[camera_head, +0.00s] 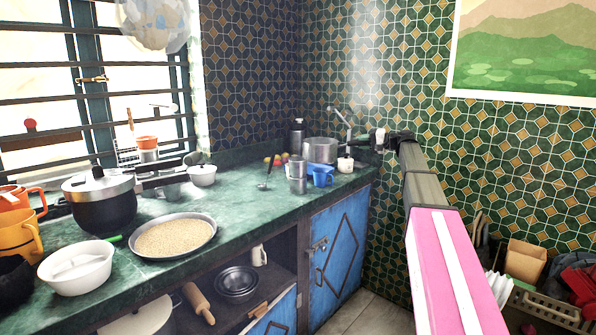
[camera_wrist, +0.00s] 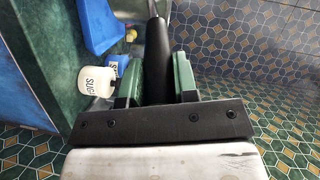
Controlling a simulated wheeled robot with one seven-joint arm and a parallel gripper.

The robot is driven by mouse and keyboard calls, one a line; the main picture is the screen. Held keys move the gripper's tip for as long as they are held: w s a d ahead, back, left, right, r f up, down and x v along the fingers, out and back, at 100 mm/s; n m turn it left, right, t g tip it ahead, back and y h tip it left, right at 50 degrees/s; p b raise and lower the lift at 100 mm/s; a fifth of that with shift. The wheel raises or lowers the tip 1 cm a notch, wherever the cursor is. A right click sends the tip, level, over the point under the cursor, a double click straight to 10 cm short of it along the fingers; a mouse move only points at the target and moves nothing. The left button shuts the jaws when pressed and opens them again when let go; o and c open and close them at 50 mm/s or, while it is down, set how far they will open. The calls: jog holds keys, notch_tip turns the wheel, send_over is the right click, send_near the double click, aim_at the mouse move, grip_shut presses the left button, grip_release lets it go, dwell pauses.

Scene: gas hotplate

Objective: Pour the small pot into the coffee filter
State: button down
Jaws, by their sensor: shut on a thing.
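My gripper (camera_wrist: 156,78) is shut on a black handle (camera_wrist: 156,50), which stands between its green finger pads in the wrist view. A thin metal part shows at the handle's far end, but the body of the held pot is outside that view. In the head view my gripper (camera_head: 388,140) is above the far right end of the counter, near a pale metallic shape (camera_head: 380,138) too small to identify. A small orange cup-like piece (camera_head: 148,142) at the window may be the coffee filter; I cannot tell for sure.
A white labelled jar (camera_wrist: 97,81) is left of my gripper. Tiled walls stand close behind.

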jog(key=shift+r, duration=0.2)
jog(key=shift+r, duration=1.9)
jog(key=shift+d, duration=0.1)
